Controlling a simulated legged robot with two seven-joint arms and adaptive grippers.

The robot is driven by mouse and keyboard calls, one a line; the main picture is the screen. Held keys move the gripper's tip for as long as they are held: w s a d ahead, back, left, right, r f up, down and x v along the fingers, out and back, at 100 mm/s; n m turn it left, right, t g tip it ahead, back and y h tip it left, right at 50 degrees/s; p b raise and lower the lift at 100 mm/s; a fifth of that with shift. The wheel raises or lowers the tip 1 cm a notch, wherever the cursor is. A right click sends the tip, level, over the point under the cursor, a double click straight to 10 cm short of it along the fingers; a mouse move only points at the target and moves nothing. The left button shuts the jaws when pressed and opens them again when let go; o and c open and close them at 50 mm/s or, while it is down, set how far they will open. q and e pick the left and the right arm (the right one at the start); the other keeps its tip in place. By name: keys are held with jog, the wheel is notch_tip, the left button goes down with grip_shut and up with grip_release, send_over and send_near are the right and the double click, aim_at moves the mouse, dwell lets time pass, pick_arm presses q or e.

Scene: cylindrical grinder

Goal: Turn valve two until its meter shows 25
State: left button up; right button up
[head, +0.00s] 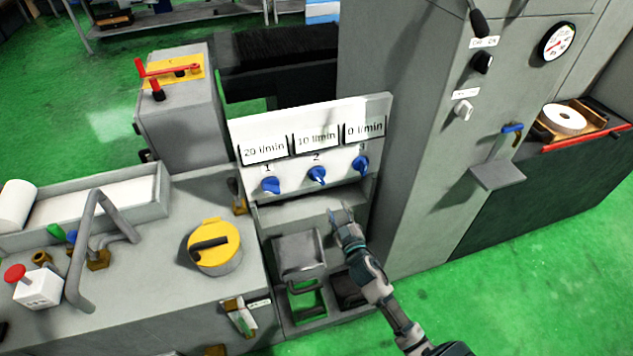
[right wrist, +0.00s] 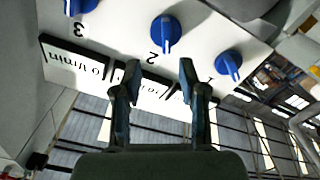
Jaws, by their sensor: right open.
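Valve two (head: 317,175) is the middle blue knob on a white panel (head: 300,187), under the printed number 2. Its meter (head: 317,140) above reads 10 l/min. My right gripper (head: 342,212) is in front of and below the panel, apart from the knobs, with nothing in it. In the right wrist view the panel is upside down. The open fingers (right wrist: 160,75) show over the meter strip (right wrist: 120,85), with the valve two knob (right wrist: 166,32) beyond their tips, roughly centred between them. My left gripper is not in view.
Valve one (head: 270,186) reads 20 l/min and valve three (head: 361,164) reads 0 l/min, close on either side. A tall grey cabinet (head: 420,130) stands right of the panel.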

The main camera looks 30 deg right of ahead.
send_near(320, 182)
jog(key=d, duration=0.2)
jog(key=x, duration=0.3)
jog(key=b+x, duration=0.1)
jog(key=x, duration=0.2)
jog(key=a+x, duration=0.1)
jog(key=x, duration=0.2)
jog(key=shift+w+f, duration=0.2)
jog(key=shift+w, duration=0.35)
jog(key=shift+d+f, duration=0.1)
jog(key=shift+d, duration=0.3)
jog(key=shift+a, duration=0.2)
jog(key=shift+a+r, duration=0.25)
jog(key=shift+a, duration=0.5)
grip_shut()
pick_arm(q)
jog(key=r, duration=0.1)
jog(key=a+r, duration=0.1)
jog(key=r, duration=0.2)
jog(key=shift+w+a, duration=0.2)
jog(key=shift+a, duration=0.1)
pick_arm(e)
jog(key=shift+d, duration=0.15)
